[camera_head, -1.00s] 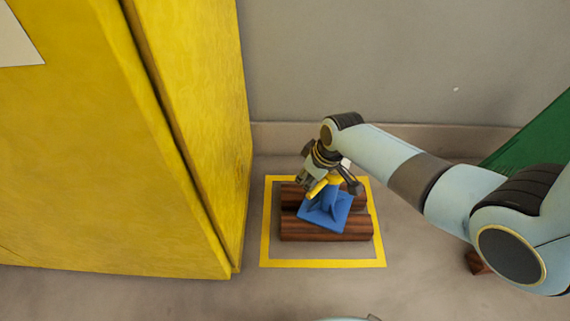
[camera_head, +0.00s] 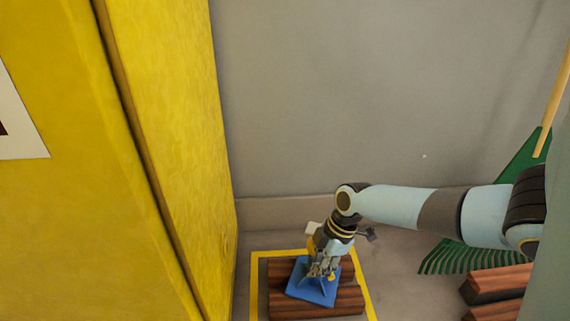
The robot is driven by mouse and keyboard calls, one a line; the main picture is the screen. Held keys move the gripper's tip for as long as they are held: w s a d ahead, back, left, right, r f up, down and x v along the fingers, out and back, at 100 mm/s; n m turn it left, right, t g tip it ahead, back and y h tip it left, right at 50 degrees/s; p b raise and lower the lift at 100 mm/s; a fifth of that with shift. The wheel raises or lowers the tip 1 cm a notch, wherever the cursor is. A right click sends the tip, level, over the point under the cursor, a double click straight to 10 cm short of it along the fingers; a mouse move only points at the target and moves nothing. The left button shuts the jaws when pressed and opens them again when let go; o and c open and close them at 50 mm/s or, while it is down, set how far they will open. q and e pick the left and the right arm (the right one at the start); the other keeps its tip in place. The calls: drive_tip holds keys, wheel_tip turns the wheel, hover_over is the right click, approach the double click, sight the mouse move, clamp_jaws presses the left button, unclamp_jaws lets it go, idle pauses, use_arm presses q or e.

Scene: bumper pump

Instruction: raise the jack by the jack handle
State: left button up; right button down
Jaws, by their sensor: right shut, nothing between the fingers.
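The blue jack (camera_head: 312,291) sits on brown wooden blocks (camera_head: 346,301) inside a yellow floor outline, near the bottom of the view. Its base plate shows, but its upper part is largely hidden by my right gripper. My right gripper (camera_head: 322,274) points down right over the jack, with its fingers shut and nothing seen between them. I cannot make out the jack handle clearly; small yellow parts show beside the gripper. My left gripper is not in view.
A tall yellow cabinet (camera_head: 170,130) stands close on the left. A grey wall (camera_head: 380,90) is behind. A green broom (camera_head: 465,258) leans at the right, with more wooden blocks (camera_head: 497,290) in front of it. The floor outline (camera_head: 256,290) surrounds the jack.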

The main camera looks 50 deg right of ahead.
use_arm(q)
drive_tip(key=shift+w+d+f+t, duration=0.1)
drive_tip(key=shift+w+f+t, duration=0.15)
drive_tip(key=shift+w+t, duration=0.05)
use_arm(e)
drive_tip(key=shift+s+d+n, duration=0.55)
drive_tip(key=shift+s+n, duration=0.05)
drive_tip(key=shift+s, duration=0.05)
use_arm(q)
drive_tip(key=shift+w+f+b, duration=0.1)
drive_tip(key=shift+b, duration=0.2)
use_arm(e)
drive_tip(key=shift+d, duration=0.1)
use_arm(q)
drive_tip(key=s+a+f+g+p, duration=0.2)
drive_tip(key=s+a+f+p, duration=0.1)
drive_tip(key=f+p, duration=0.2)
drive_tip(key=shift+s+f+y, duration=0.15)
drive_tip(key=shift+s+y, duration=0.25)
use_arm(e)
wheel_tip(320, 180, up, 9)
drive_tip(key=shift+a, duration=0.4)
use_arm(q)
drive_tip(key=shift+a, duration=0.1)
use_arm(e)
drive_tip(key=shift+w+f, duration=0.1)
